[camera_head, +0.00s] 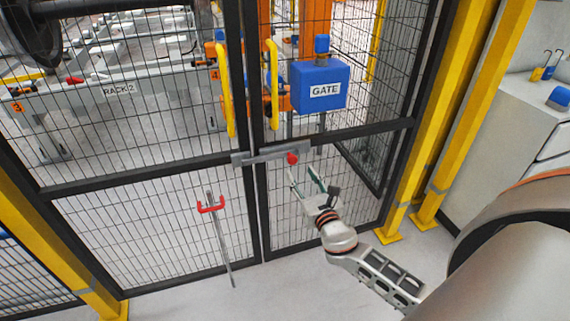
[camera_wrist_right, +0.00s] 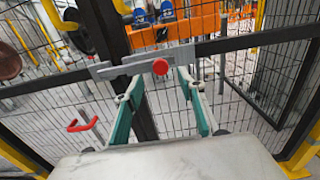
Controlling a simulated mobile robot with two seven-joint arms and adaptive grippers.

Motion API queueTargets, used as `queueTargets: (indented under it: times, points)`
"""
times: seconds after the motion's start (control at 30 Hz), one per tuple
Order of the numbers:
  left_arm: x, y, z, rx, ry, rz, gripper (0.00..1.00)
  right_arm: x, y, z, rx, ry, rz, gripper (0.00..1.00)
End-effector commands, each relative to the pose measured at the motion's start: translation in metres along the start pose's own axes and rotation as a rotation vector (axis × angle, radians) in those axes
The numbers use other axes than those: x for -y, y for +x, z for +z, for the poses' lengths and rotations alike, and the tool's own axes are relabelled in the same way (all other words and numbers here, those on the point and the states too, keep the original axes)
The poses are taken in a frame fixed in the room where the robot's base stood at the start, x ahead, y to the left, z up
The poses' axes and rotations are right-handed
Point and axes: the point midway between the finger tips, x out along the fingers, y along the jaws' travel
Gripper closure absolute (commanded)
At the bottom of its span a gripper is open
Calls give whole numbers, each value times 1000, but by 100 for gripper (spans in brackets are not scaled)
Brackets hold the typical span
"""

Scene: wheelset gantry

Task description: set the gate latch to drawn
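The gate latch is a flat grey bar (camera_head: 268,156) lying across the gap between the two dark mesh gate leaves, with a red knob (camera_head: 292,158) near its right end. In the right wrist view the bar (camera_wrist_right: 125,67) also spans the gap, and the red knob (camera_wrist_right: 160,66) appears between and just above my fingertips. My right gripper (camera_head: 303,178) is open and empty, just below and right of the knob. Its two green-padded fingers (camera_wrist_right: 160,87) show spread apart in the right wrist view. I cannot tell whether they touch the knob. My left gripper is not in view.
A drop rod with a red handle (camera_head: 211,207) hangs on the left leaf. Yellow pull handles (camera_head: 271,85) and a blue GATE box (camera_head: 320,88) are above the latch. Yellow posts (camera_head: 440,120) and a grey cabinet (camera_head: 530,115) stand right. The floor before the gate is clear.

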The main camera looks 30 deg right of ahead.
Motion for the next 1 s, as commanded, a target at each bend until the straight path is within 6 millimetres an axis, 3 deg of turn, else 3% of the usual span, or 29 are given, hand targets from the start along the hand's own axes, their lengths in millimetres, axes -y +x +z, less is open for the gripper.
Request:
queueTargets:
  times: [0.4, 0.8, 0.83, 0.97, 1.0]
  points:
    - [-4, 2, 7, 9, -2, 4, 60, -1, 58, -1, -1, 6, 1, 61]
    - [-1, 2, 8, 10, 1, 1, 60, -1, 67, -1, -2, 7, 2, 61]
    - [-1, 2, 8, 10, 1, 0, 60, -1, 67, -1, -2, 7, 2, 63]
    - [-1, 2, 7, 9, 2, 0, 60, -1, 67, -1, -2, 8, 1, 97]
    - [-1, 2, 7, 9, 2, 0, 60, -1, 67, -1, -2, 8, 1, 100]
